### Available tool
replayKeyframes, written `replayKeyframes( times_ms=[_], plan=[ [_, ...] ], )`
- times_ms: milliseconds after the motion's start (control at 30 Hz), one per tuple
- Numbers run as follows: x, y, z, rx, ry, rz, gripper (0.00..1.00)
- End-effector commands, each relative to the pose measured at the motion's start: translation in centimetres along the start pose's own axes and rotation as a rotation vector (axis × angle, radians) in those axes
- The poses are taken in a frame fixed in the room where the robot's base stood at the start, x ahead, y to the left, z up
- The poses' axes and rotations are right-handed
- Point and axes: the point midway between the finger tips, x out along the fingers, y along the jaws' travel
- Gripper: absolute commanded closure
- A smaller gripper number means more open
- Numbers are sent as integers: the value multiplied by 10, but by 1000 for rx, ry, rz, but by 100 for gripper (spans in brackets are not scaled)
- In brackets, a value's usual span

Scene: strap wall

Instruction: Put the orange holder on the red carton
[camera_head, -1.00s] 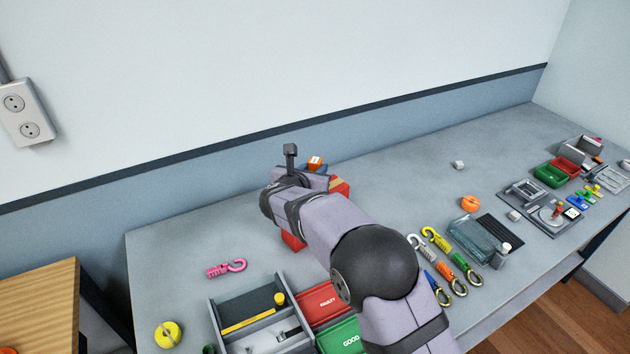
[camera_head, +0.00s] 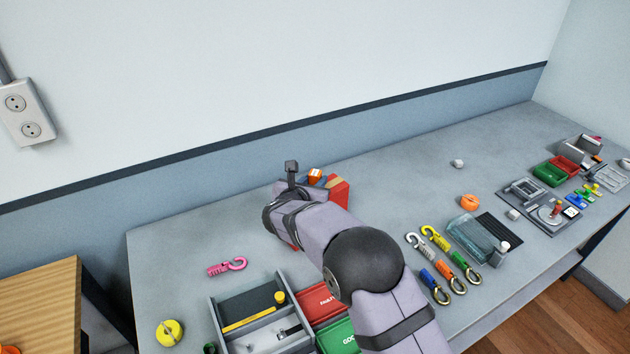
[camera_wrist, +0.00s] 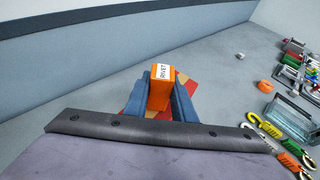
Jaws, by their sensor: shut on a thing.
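My gripper (camera_wrist: 161,98) is shut on the orange holder (camera_wrist: 160,90), which has a white label on its top reading something like "RIVET". The blue fingers hold it on both sides. In the head view the orange holder (camera_head: 315,174) shows just past my wrist, mostly hidden by my arm. The red carton (camera_head: 338,191), with a tan strip on top, stands behind and below the gripper. In the wrist view the red carton (camera_wrist: 187,92) shows under and beside the fingers. I cannot tell whether the holder touches the carton.
A pink hook (camera_head: 227,267) lies at the left. A grey divided tray (camera_head: 245,292) with red and green bins (camera_head: 318,303) is at the front. Several coloured hooks (camera_head: 445,268) and a clear box (camera_head: 472,239) lie to the right.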

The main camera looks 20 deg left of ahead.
Motion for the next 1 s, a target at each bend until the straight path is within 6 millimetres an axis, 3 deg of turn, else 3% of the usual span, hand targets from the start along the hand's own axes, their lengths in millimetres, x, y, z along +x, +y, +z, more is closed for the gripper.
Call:
replayKeyframes(
  times_ms=[33, 67, 100, 133, 600, 767, 1000],
  plan=[
    [1, 0, -2, 1, -1, 0, 100],
    [0, 0, -1, 0, 0, 0, 70],
    [0, 0, -1, 0, 0, 0, 60],
    [0, 0, -1, 0, 0, 0, 58],
    [-4, 1, 2, 0, 0, 1, 58],
    [-21, 2, 1, 0, -1, 3, 58],
    [-61, 1, 0, 0, -1, 3, 58]
  ],
)
